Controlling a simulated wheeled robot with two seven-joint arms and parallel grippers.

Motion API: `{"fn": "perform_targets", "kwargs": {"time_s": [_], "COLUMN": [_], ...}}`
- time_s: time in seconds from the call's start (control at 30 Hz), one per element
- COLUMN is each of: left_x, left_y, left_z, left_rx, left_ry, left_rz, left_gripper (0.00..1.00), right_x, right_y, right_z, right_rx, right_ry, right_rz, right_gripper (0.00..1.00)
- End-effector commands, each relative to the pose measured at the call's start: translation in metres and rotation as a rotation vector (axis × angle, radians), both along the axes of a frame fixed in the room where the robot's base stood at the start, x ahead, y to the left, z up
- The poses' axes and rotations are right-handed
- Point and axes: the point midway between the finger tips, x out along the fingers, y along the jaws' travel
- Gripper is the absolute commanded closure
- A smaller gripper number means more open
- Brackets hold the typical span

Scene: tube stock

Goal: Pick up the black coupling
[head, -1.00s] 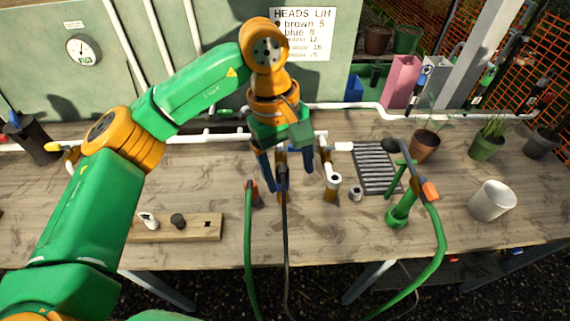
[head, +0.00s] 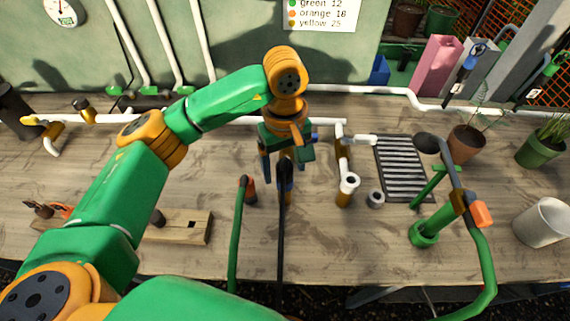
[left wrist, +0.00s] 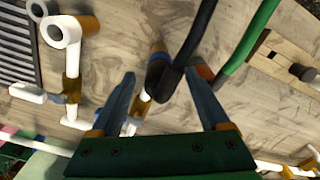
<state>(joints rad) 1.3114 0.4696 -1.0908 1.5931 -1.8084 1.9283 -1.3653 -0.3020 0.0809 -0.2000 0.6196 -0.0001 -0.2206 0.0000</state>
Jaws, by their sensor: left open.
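The black coupling (head: 285,173) appears as the dark end of a black hose that rises from the table's front edge. It also shows in the left wrist view (left wrist: 160,84), beside a stub with a blue band. My left gripper (head: 285,163) is open above it, with blue fingers pointing down. In the left wrist view the open fingertips (left wrist: 158,76) lie on either side of the coupling's end, with space on both sides. I cannot tell whether either finger touches it. My right gripper is not in view.
A green hose (head: 238,235) with a red-and-dark end stands just left of the black one. A white-topped pipe stub (head: 348,186) and a slotted grate (head: 402,160) are to the right. A wooden block (head: 190,226) lies left. A green stand (head: 425,231) is at right.

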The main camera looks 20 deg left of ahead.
Motion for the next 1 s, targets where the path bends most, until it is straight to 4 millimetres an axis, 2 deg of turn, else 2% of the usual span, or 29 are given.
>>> {"fn": "perform_targets", "kwargs": {"time_s": [0.2,0.5,0.83,1.0], "left_x": [0.000,0.000,0.001,0.001], "left_y": [0.000,0.000,0.000,-0.001], "left_z": [-0.003,-0.002,0.001,0.029], "left_rx": [-0.001,-0.001,-0.001,-0.002], "left_ry": [-0.002,-0.001,-0.002,-0.008], "left_rz": [0.000,0.000,0.000,-0.001], "left_gripper": [0.20,1.00,1.00,1.00], "right_x": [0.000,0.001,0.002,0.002], "right_y": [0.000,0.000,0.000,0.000], "right_z": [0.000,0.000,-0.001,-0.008], "right_rx": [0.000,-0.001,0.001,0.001], "right_ry": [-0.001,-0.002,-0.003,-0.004], "right_rz": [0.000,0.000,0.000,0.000], "right_gripper": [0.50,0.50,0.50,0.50]}}
